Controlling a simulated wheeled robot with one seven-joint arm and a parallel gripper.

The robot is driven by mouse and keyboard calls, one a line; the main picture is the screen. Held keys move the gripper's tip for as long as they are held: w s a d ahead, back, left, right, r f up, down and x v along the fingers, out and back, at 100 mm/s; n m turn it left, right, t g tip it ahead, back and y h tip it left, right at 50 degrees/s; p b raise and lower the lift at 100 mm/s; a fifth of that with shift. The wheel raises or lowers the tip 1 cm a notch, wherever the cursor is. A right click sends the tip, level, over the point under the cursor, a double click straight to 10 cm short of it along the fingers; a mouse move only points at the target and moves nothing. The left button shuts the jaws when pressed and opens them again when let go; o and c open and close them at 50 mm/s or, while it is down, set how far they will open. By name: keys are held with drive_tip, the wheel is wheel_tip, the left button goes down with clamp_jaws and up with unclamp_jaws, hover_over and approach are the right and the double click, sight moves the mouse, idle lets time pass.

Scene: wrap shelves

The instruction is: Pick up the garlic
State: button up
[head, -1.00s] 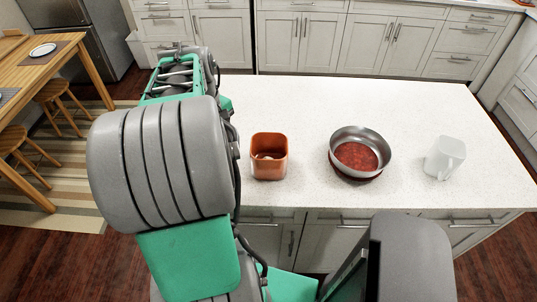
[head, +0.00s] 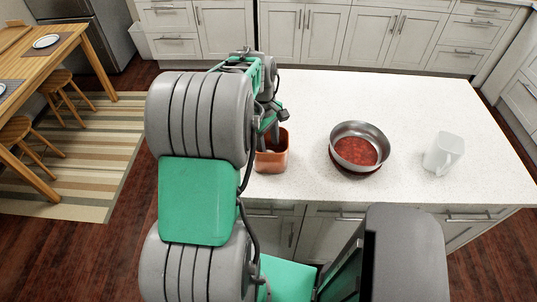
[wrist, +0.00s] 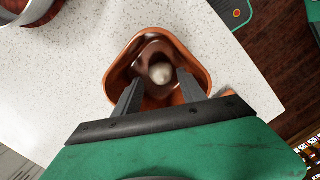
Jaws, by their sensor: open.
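The garlic (wrist: 160,73) is a small pale bulb lying inside the orange-brown pot (wrist: 197,62) in the wrist view. In the head view the pot (head: 273,162) stands near the counter's front edge, and my arm hides its upper left part and the garlic. My gripper (wrist: 168,88) is open above the pot, its two dark fingers spread over the pot's near side. The garlic lies a little beyond the fingertips in the picture, between their lines. Nothing is between the fingers. How far the tips are above the garlic I cannot tell.
A metal pan (head: 360,147) with a red inside stands right of the pot on the white counter (head: 310,110). A wooden table (head: 60,45) is at far left.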

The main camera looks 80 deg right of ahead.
wheel_tip(320, 180, down, 4)
drive_tip(key=shift+p, duration=0.4)
drive_tip(key=shift+c, duration=0.5)
clamp_jaws()
drive_tip(key=shift+r, duration=0.15)
